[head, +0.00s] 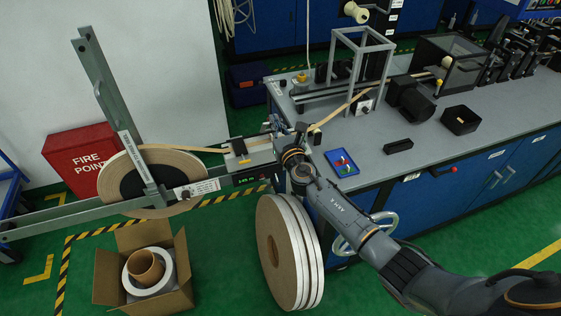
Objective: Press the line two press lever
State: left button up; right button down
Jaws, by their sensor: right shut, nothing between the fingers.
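My right arm reaches in from the lower right. My right gripper (277,123) is at the near left corner of the bench, by the small splice platform (248,154); it is shut, with nothing held. It is small and partly hidden by its own wrist, so contact cannot be told. A lever with a yellow knob (438,83) stands by the dark clear-sided box on the bench, well to the right of the gripper. A black handle with a red end (453,169) sticks out at the bench front. No readable label shows which is the line two press lever. My left gripper is not in view.
A large tape reel (176,172) hangs on a grey frame at left, its tape running to the platform. Upright reels (275,250) and an open carton (113,272) stand on the floor. The grey bench (400,180) holds a metal frame, black boxes and a blue tray (341,163).

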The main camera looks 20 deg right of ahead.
jog(key=w+r, duration=0.2)
jog(key=w, duration=0.1)
jog(key=shift+w+a, duration=0.1)
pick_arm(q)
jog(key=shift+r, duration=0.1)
pick_arm(e)
jog(key=shift+f, duration=0.15)
dwell(1.0)
